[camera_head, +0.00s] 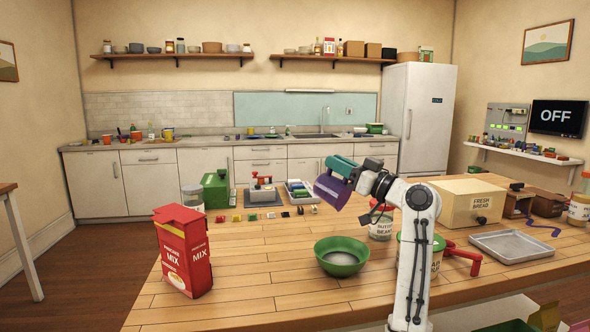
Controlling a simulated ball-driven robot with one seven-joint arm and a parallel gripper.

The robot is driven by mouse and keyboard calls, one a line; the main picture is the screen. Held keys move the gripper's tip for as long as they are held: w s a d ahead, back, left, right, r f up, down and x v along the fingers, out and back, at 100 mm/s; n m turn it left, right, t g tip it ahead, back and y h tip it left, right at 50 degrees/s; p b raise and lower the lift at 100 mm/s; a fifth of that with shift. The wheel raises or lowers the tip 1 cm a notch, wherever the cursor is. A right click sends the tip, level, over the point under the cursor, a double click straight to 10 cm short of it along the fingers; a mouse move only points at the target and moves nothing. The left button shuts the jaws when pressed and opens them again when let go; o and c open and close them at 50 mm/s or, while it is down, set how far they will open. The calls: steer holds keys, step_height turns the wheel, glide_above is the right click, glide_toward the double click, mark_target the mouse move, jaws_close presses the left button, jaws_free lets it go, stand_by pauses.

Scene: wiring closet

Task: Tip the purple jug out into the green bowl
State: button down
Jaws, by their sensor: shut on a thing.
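The purple jug (331,190) is held in the air above the wooden table, strongly tilted. The green bowl (342,268) stands upright on the table below it, a little lower right of the jug in the picture. A pale grey-white patch shows inside the bowl; I cannot tell whether it is contents or the bowl's inside. My gripper (342,172) is shut on the jug, with my white arm reaching up from the lower right. The jug and bowl are apart. I see no stream between them, and the jug's inside is hidden.
A red mix box (184,252) stands left of the bowl. A bean jar (381,224) is just behind it at the right. A metal tray (512,246) and a bread box (467,202) are farther right. The table (250,275) between the red box and bowl is clear.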

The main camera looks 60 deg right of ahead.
steer(key=shift+s+a+r, duration=0.1)
steer(key=shift+s+r, duration=0.1)
steer(key=shift+s, duration=0.1)
steer(key=w+g+p, duration=0.1)
steer(key=p, duration=0.2)
steer(key=shift+r+p, duration=0.15)
steer(key=shift+p, duration=0.15)
steer(key=w+g+p, duration=0.1)
steer(key=p, duration=0.1)
steer(key=w+g+p, duration=0.1)
steer(key=p, duration=0.2)
steer(key=shift+d, duration=0.2)
steer(key=g+p, duration=0.1)
steer(key=p, duration=0.1)
steer(key=w+g+p, duration=0.1)
steer(key=p, duration=0.1)
steer(key=w+g+p, duration=0.1)
steer(key=p, duration=0.2)
steer(key=shift+w+d+r+g+y, duration=0.15)
steer(key=shift+w+d+g+y, duration=0.1)
steer(key=shift+g+y, duration=0.15)
step_height(320, 180, down, 7)
steer(key=w+g+y+p, duration=0.2)
steer(key=g+p, duration=0.8)
steer(key=g, duration=0.4)
steer(key=shift+w+d+f+y, duration=0.2)
steer(key=shift+w+d+y, duration=0.05)
steer(key=shift+w+y, duration=0.1)
